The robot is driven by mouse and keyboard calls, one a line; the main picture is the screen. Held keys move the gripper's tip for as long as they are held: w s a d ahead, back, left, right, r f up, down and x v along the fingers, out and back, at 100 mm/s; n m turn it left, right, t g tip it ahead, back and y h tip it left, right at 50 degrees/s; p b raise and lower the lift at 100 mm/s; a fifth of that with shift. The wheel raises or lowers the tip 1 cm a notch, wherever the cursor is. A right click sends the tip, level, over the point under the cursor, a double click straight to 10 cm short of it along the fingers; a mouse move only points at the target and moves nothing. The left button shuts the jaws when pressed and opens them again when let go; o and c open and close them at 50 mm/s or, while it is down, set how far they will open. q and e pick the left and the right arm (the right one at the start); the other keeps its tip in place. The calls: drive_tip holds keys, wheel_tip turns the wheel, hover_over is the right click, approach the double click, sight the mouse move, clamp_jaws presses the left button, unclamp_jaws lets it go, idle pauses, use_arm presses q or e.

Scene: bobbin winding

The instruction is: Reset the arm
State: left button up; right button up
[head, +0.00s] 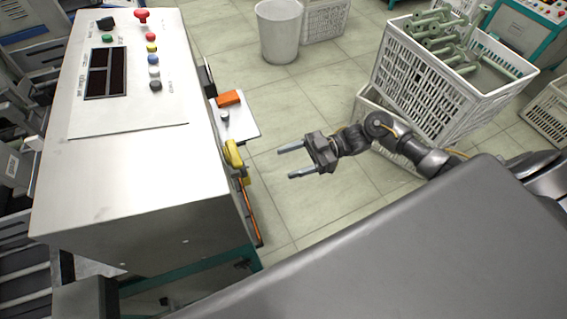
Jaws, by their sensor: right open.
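My right gripper (291,161) is open and empty in the head view. Its two fingers point left, toward the side of the control cabinet (115,190), and stand apart from it. My right arm (400,145) comes in from the right, bent, in front of the white crates. My left gripper and left arm are not in view.
A yellow handle (233,153) and a small shelf with an orange block (229,98) stick out from the cabinet's right side. A white crate (420,85) of green bobbins stands on another crate at the right. A white bin (279,30) stands behind. Tiled floor between is clear.

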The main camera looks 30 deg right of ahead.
drive_tip(key=w+d+f+m+t+h, duration=0.3)
drive_tip(key=w+d+f+t+h, duration=0.15)
drive_tip(key=f, duration=0.35)
drive_tip(key=w+d+f+m+t+h, duration=0.35)
drive_tip(key=w+d+f, duration=0.2)
drive_tip(key=f, duration=0.25)
drive_tip(key=s+d+f+m+g+h, duration=0.1)
drive_tip(key=s+d+f+m+h, duration=0.2)
drive_tip(key=f, duration=0.5)
drive_tip(key=s+d+f+m+h, duration=0.1)
drive_tip(key=s+d+f+h, duration=0.2)
drive_tip(key=f, duration=0.5)
drive_tip(key=s+f+m+g+h, duration=0.1)
drive_tip(key=s+f+g+h, duration=0.1)
drive_tip(key=s+f, duration=0.7)
drive_tip(key=s+f+m+g+h, duration=0.25)
drive_tip(key=s+f, duration=0.25)
drive_tip(key=s, duration=0.7)
drive_tip(key=s+a+f+g, duration=0.1)
drive_tip(key=s+a, duration=0.3)
drive_tip(key=s, duration=0.5)
drive_tip(key=s+a+f+g, duration=0.2)
drive_tip(key=s+a, duration=0.2)
drive_tip(key=s, duration=0.5)
drive_tip(key=shift+p, duration=0.3)
